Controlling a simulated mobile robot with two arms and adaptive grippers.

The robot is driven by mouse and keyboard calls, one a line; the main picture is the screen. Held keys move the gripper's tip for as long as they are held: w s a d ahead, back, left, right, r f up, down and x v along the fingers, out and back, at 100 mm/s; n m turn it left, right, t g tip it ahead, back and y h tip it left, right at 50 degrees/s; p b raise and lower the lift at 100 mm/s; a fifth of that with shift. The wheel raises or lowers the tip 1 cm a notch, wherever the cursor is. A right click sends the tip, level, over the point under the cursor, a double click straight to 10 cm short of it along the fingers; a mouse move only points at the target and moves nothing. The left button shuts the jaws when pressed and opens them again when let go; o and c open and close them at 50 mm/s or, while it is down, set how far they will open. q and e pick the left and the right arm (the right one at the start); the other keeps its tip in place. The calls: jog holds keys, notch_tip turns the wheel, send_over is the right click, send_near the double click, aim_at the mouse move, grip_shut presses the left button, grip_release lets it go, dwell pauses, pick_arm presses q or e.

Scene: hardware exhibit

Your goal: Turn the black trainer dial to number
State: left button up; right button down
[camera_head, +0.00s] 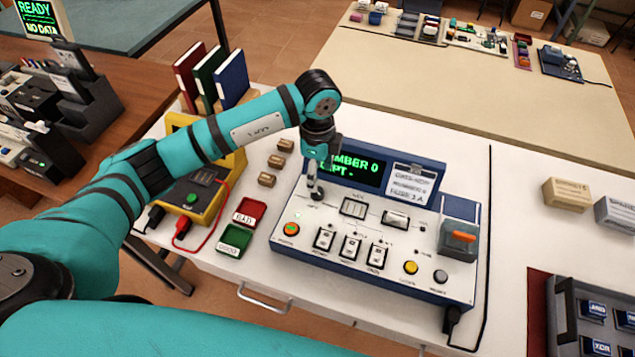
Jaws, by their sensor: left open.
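The trainer (330,267) is a white sloped panel with blue sides on the white table. Its display (357,171) shows green text, partly covered by my gripper, that reads "MBER 0". My left gripper (315,186) points down over the panel's upper left corner, left of the display. Its jaws are open. A small dark round part shows at the fingertips, where the black dial seems to be. The fingers hide most of it, and I cannot tell whether they touch it. My right gripper is out of view.
Binders (231,78) stand behind. A black cable runs along the right.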

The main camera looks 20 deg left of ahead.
pick_arm(q)
notch_tip(320, 180, up, 6)
jog(key=shift+f, duration=0.15)
dwell(0.6)
